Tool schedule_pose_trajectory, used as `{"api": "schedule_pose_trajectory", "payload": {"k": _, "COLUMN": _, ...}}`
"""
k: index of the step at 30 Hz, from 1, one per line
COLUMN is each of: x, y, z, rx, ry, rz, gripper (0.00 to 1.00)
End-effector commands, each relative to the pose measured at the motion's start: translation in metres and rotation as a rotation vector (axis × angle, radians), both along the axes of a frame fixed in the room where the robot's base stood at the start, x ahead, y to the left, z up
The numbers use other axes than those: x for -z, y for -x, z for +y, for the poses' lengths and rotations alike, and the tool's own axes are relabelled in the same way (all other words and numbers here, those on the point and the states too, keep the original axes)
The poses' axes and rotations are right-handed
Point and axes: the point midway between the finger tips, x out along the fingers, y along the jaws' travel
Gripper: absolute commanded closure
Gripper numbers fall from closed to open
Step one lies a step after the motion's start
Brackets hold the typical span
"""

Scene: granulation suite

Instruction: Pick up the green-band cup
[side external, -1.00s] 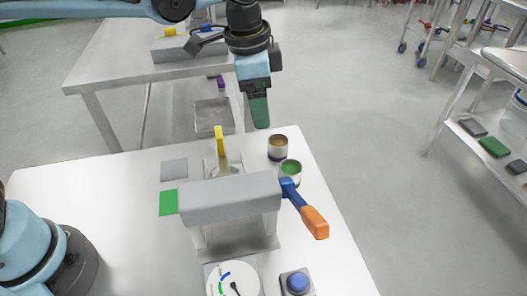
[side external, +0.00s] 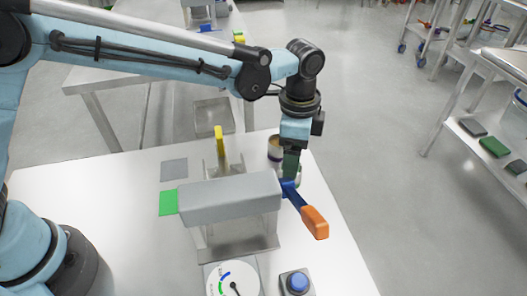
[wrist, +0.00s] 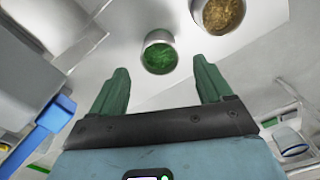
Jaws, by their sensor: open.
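A small pale cup with green contents (wrist: 158,52) lies ahead of my fingertips in the wrist view, roughly centred between them. A sliver of this cup (side external: 298,174) shows in the side view; my finger hides most of it, and I cannot make out its band. My gripper (side external: 291,168) points down over this cup. Its green fingers (wrist: 161,66) are open and empty in the wrist view. Whether they have reached down to the cup's sides is unclear.
A second cup with brown contents (side external: 274,149) stands just behind. A grey-topped press (side external: 228,200) is close on the left, with a blue lever ending in an orange handle (side external: 314,223) in front. The white table's right edge is near. A blue button (side external: 297,282) stands at the front.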

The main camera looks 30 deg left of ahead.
Motion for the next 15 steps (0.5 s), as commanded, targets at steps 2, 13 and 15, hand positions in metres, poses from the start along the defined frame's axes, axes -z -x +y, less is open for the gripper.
{"api": "schedule_pose_trajectory", "payload": {"k": 2, "x": 0.005, "y": 0.000, "z": 0.000, "rx": -0.001, "ry": 0.000, "rz": 0.000, "gripper": 0.21}}
{"api": "schedule_pose_trajectory", "payload": {"k": 13, "x": 0.050, "y": 0.001, "z": 0.003, "rx": 0.000, "ry": 0.002, "rz": -0.002, "gripper": 0.21}}
{"api": "schedule_pose_trajectory", "payload": {"k": 15, "x": 0.052, "y": 0.001, "z": 0.003, "rx": 0.000, "ry": 0.002, "rz": -0.002, "gripper": 0.21}}
